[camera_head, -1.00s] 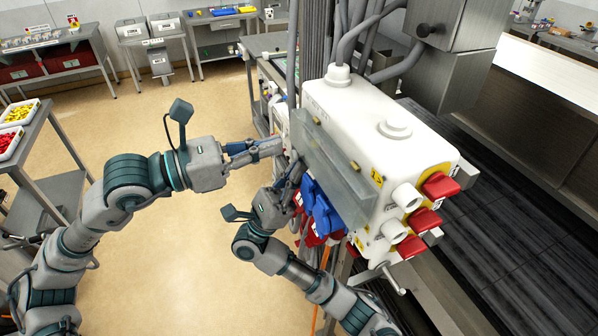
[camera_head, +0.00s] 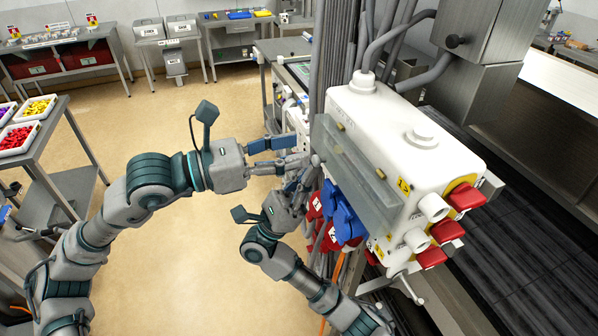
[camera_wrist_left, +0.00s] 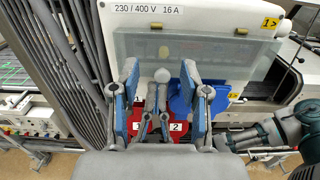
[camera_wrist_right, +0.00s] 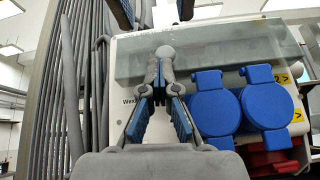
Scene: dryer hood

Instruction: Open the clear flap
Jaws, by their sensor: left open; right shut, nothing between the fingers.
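The clear flap (camera_head: 352,178) is a see-through panel along the front of the white socket box (camera_head: 425,160). It hangs down and shows across the top of the right wrist view (camera_wrist_right: 225,50). My right gripper (camera_head: 300,184) is lower, below the flap's left end. Its fingertips (camera_wrist_right: 165,52) are together and empty, overlapping the flap's lower edge in view; contact is unclear.
Blue socket covers (camera_head: 343,212) and red ones (camera_wrist_right: 272,160) sit beneath the flap. Grey pipes (camera_head: 336,60) rise behind the box's left end. Open floor lies left of the box.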

